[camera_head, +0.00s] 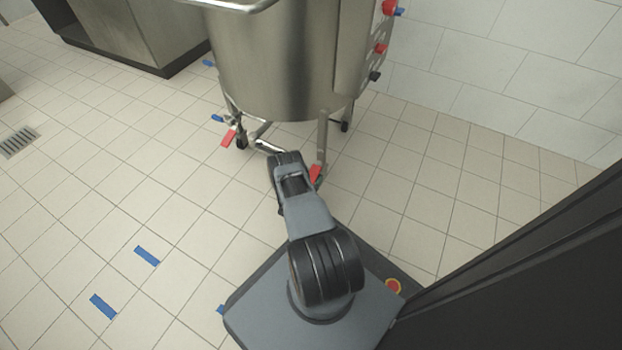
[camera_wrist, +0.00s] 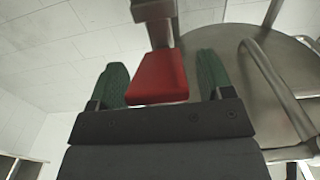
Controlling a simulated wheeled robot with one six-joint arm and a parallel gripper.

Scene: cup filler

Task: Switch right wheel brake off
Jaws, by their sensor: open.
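The red brake pedal (camera_wrist: 158,77) of the right wheel lies between the two green fingers of my gripper (camera_wrist: 160,85) in the wrist view. In the head view the right red pedal (camera_head: 315,173) shows just right of my arm's end, by the right front leg of the steel vessel (camera_head: 280,60). My gripper is mostly hidden there behind my arm. The wheel at this pedal is hidden. The left red pedal (camera_head: 228,138) hangs by the left front wheel (camera_head: 241,142).
A steel pipe (camera_head: 268,147) runs low under the vessel, near my arm's end. A steel cabinet (camera_head: 140,35) stands at the back left. A tiled wall (camera_head: 500,60) is at the right. Blue tape marks (camera_head: 147,255) lie on open floor at the left.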

